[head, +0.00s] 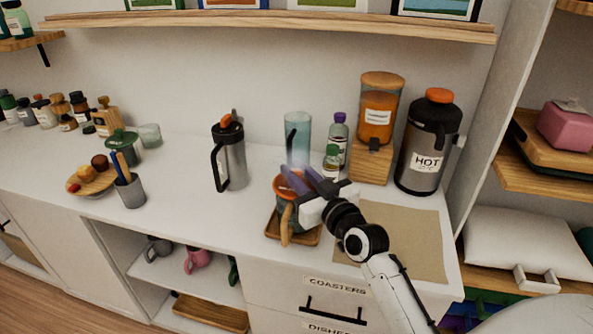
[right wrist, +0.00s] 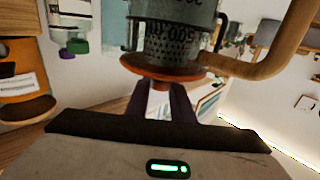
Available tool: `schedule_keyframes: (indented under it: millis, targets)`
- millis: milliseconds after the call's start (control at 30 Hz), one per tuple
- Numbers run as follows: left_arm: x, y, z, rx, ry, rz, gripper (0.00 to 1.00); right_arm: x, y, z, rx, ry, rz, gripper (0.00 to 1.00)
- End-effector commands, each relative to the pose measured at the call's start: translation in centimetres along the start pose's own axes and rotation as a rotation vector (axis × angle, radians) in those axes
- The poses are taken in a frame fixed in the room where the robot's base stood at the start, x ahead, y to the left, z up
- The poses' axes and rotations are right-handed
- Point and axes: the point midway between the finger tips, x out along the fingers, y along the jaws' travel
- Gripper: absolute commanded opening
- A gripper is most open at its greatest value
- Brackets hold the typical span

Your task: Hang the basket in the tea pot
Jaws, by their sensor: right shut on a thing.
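The tea pot (head: 286,226) has a teal body and a wooden handle and stands on a wooden coaster (head: 273,230). In the right wrist view the pot (right wrist: 205,18) appears upside down, with inverted markings and its handle at the right. The basket (right wrist: 170,48) shows as dark mesh under an orange rim and appears to sit at least partly inside the pot's mouth. Whether it rests fully on the pot cannot be told. My right gripper (head: 297,180) is over the pot's mouth, its purple fingers (right wrist: 160,92) shut on a small pale part at the basket's rim. My left gripper is not seen.
Behind the pot stand a clear blue glass (head: 297,136) and small bottles. A dark press jug (head: 230,155) is at the left. An orange jar (head: 379,110) and a HOT flask (head: 428,140) are at the right. A brown mat (head: 405,240) lies bare at the front right.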

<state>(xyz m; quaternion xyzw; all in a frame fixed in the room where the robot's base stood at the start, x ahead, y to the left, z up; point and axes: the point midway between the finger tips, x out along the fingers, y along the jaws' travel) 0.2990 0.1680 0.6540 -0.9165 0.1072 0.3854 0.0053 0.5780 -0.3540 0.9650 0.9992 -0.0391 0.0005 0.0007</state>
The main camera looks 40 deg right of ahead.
Motion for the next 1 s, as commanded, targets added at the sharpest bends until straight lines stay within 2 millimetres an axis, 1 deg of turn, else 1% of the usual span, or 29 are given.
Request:
schedule_keyframes:
  millis: [33, 133, 433, 567, 667, 900, 1000]
  targets:
    - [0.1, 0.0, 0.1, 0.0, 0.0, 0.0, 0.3, 0.0, 0.0, 0.2, 0.0, 0.0, 0.0, 0.23]
    - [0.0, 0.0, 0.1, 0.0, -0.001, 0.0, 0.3, 0.0, 0.0, 0.1, 0.0, 0.0, 0.0, 0.4]
    - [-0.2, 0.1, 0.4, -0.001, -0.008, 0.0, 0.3, 0.0, 0.0, 0.0, 0.0, 0.0, 0.0, 0.4]
    - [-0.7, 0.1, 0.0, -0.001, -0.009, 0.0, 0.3, 0.0, 0.0, -1.2, 0.0, 0.001, 0.0, 0.4]
    - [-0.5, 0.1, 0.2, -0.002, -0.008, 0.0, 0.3, -1.5, 0.1, -0.8, -0.003, -0.004, 0.0, 0.4]
    - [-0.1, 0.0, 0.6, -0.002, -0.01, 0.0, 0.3, -6.9, 0.0, -0.7, -0.003, -0.005, 0.0, 0.4]
    - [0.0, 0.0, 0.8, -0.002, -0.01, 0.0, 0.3, -8.8, 0.0, -0.8, -0.002, -0.004, 0.0, 0.4]
